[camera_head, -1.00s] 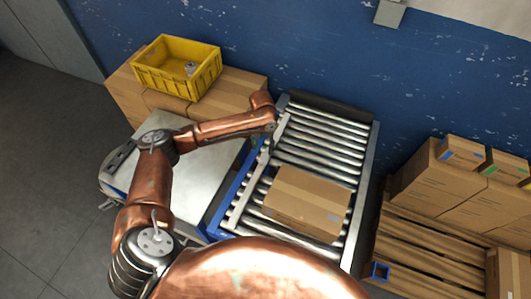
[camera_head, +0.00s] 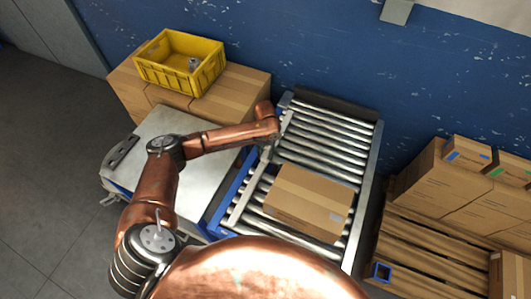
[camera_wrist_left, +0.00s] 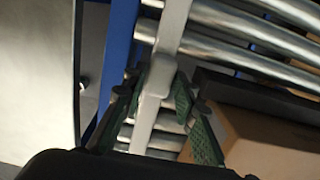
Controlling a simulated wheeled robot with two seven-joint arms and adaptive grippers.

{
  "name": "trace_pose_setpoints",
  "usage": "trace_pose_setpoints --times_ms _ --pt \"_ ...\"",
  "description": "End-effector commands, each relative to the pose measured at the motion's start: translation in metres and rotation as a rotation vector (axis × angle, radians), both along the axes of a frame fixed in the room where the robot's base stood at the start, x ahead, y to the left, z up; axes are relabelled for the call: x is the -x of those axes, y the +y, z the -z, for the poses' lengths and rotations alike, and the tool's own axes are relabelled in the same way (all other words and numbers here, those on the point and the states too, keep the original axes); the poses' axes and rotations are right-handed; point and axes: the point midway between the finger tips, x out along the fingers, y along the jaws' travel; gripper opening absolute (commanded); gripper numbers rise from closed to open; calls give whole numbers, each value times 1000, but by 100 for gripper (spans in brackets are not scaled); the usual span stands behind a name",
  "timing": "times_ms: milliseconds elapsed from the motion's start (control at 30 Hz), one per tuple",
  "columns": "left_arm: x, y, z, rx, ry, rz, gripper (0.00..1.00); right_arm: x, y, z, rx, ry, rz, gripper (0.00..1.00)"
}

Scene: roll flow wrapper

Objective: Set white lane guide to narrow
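The white lane guide (camera_head: 239,204) is a pale rail along the left side of the roller conveyor (camera_head: 322,133). In the left wrist view the guide (camera_wrist_left: 174,28) runs down the middle and has a rounded knob (camera_wrist_left: 161,75). My left gripper (camera_head: 269,150) is at the guide's upper part in the head view, where the arm hides its fingers. In the left wrist view the gripper (camera_wrist_left: 163,112) is open, its green-padded fingers on either side of the guide with gaps visible. My right gripper is not in view.
A cardboard box (camera_head: 309,202) lies on the rollers, right of the guide. A blue side frame (camera_head: 232,186) and a metal table (camera_head: 196,165) are to the left. A yellow crate (camera_head: 181,70) stands on boxes behind. A pallet (camera_head: 426,250) is at right.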

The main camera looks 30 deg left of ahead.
Motion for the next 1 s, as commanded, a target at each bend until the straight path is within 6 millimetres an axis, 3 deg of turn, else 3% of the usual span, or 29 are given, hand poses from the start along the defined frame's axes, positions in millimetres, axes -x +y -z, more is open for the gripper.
trace_pose_setpoints --times_ms 333,733,1000 --pt "0 0 0 0 0 0 1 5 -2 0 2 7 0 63" --pt "0 -1 0 0 0 0 0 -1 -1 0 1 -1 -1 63" --pt "-2 -40 -2 3 0 3 0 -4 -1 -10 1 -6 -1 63"
